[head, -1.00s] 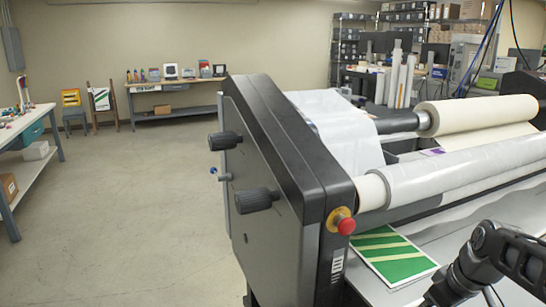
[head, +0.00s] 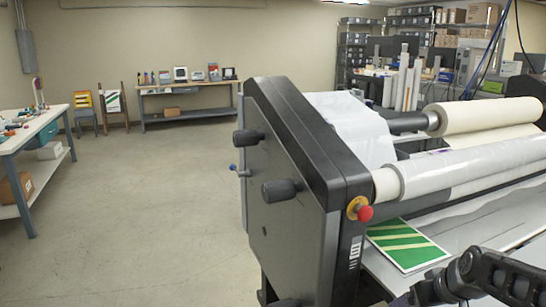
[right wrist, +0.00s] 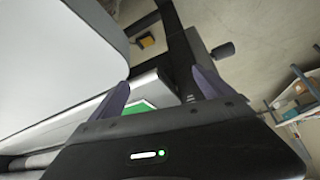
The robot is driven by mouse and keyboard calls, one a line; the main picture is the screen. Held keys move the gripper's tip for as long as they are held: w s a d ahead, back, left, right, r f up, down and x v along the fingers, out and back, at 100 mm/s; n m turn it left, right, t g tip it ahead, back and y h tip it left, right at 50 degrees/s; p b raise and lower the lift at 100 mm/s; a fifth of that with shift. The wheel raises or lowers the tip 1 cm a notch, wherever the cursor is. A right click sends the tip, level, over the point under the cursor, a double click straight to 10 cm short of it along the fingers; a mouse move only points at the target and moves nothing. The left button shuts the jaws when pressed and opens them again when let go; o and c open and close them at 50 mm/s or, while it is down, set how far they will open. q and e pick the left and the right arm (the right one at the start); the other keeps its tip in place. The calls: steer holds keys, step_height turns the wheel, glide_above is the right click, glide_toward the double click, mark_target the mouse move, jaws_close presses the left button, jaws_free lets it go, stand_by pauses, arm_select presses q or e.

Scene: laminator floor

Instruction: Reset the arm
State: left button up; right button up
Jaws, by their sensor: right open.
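My right arm (head: 485,277) comes in at the lower right corner of the head view, in front of the laminator's flat bed. Its gripper cannot be made out clearly there. In the right wrist view my right gripper (right wrist: 165,88) is open, its two dark fingers wide apart with nothing held between them. A green and cream striped sheet (head: 408,245) lies flat on the laminator bed beside the arm. Part of the green also shows near the fingers in the right wrist view (right wrist: 138,107). My left gripper is in neither view.
The large laminator (head: 305,190) fills the right side, with a red stop button (head: 364,213), side knobs and a white roll (head: 480,165). A workbench (head: 30,140) stands at the left. The floor between is clear.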

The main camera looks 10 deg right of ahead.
steer(key=a+f+m+y, duration=0.1)
steer(key=a+f, duration=0.6)
steer(key=f, duration=0.3)
steer(key=a+f+m+y, duration=0.1)
steer(key=a+f+m, duration=0.1)
steer(key=a+f, duration=0.7)
steer(key=s+a+f+g+y, duration=0.1)
steer(key=s+a+f+g, duration=0.2)
steer(key=s+a+f, duration=0.4)
steer(key=s+a+f+n+g+y, duration=0.1)
steer(key=s+a+f, duration=0.7)
steer(key=s, duration=0.8)
step_height(320, 180, down, 3)
steer(key=shift+a+r+g, duration=0.1)
steer(key=shift+a+g, duration=0.05)
steer(key=shift+g, duration=0.75)
